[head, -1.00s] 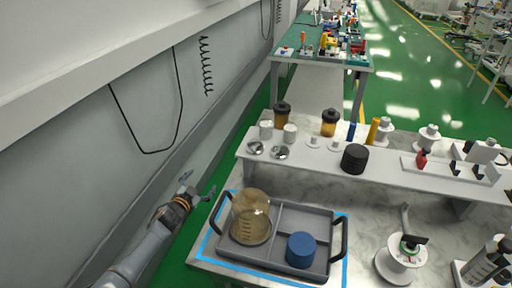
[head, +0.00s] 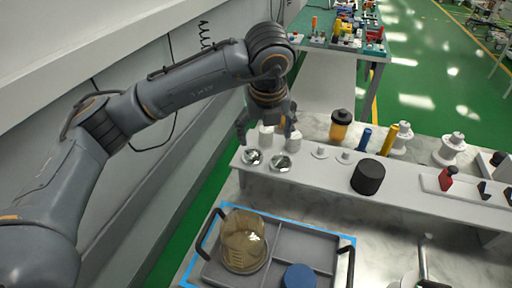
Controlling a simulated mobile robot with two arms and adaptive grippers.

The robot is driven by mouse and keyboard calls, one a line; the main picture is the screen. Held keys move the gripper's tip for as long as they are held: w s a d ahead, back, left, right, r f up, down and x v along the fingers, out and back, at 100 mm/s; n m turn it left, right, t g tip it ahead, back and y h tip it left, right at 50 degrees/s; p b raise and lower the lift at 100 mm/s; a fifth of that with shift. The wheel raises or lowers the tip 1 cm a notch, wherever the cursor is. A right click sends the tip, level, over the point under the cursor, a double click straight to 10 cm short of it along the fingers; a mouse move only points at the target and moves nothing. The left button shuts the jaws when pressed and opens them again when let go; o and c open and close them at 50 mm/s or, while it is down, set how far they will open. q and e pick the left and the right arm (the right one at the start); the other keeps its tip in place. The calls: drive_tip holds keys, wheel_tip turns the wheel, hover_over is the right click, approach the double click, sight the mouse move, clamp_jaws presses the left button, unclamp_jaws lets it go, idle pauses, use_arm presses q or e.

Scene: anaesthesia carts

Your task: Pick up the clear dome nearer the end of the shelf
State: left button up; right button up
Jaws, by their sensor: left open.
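Two small clear domes with a shiny look lie side by side on the left end of the raised white shelf. The left dome (head: 251,157) is nearer the shelf's end; the other dome (head: 280,162) is just to its right. My left gripper (head: 266,134) points down above the shelf end, just behind the domes in the picture. Its fingers are spread and hold nothing. I cannot tell its exact height over the domes. My right gripper is out of view.
White ribbed jars (head: 266,138) stand behind the domes, partly hidden by my gripper. An amber jar (head: 340,125) and a black cylinder (head: 368,176) stand further right. Below the shelf, a grey tray (head: 305,244) holds an amber vessel (head: 243,240) and a blue cylinder (head: 299,278).

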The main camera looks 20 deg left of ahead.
sight(253, 151)
use_arm(q)
drive_tip(key=shift+n+t+y, duration=0.4)
drive_tip(key=shift+y, duration=0.4)
drive_tip(key=w+a+f, duration=0.1)
drive_tip(key=f, duration=0.1)
drive_tip(key=w+a+f+p, duration=0.1)
drive_tip(key=f, duration=0.1)
drive_tip(key=w+a+f+p, duration=0.1)
drive_tip(key=f, duration=0.1)
drive_tip(key=shift+w+a+f, duration=0.1)
drive_tip(key=shift+a+f, duration=0.05)
drive_tip(key=shift+a, duration=0.25)
drive_tip(key=shift+w+f+p, duration=0.2)
drive_tip(key=shift+f+p, duration=0.35)
drive_tip(key=shift+p, duration=0.05)
drive_tip(key=p+x, duration=0.1)
drive_tip(key=x, duration=0.2)
drive_tip(key=shift+w+a+f, duration=0.1)
drive_tip(key=shift+f, duration=0.2)
drive_tip(key=shift+w+f, duration=0.15)
drive_tip(key=shift+f, duration=0.15)
drive_tip(key=c, duration=1.3)
